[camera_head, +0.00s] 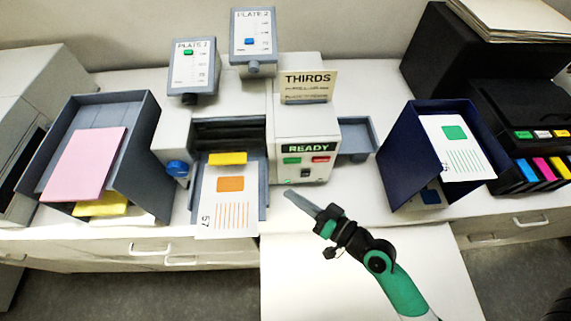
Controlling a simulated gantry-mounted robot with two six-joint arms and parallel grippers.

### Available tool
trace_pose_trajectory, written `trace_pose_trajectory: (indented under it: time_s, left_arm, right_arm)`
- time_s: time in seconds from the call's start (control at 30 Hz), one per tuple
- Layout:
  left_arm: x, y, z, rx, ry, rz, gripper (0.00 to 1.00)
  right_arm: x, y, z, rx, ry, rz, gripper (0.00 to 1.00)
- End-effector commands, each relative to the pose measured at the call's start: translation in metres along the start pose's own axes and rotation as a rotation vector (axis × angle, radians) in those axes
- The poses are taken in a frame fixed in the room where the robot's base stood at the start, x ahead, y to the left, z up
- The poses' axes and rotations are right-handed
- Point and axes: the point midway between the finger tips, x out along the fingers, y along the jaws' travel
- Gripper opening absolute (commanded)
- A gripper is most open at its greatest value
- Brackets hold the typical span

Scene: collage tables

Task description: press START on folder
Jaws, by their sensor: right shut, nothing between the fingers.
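The folder (254,112) is a grey machine in the middle of the table. Its control panel (306,165) faces me under a green READY sign (306,148). A green button (292,160) sits on the left of the panel and a red button (320,158) on the right; their labels are too small to read. My right gripper (290,196) comes in from the lower right. It is shut and empty, with its tip just below and in front of the panel, apart from the buttons in the picture. My left gripper is not in view.
A sheet with an orange block (230,205) lies in the folder's tray. A grey bin (147,125) with pink sheets (85,162) stands left, and a dark blue bin (392,160) stands right. A THIRDS card (308,86) tops the panel.

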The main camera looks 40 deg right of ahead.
Motion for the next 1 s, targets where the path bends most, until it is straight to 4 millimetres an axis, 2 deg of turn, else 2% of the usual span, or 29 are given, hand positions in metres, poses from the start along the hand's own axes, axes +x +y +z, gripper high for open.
trace_pose_trajectory:
  time_s: [0.03, 0.17, 0.57, 0.77, 1.0]
  left_arm:
    - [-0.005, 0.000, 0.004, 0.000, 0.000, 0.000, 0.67]
    - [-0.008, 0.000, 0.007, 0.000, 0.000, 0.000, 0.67]
    - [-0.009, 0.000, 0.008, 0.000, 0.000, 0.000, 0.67]
    - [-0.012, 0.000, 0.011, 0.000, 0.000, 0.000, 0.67]
    - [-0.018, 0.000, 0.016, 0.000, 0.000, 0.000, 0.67]
  right_arm:
    - [-0.006, 0.010, 0.012, 0.008, -0.013, 0.020, 0.00]
    - [-0.013, 0.021, 0.023, 0.019, -0.026, 0.046, 0.00]
    - [-0.012, 0.023, 0.021, 0.018, -0.021, 0.049, 0.00]
    - [-0.001, 0.033, 0.013, 0.018, -0.016, 0.049, 0.00]
    - [0.023, 0.052, -0.004, 0.017, -0.017, 0.050, 0.00]
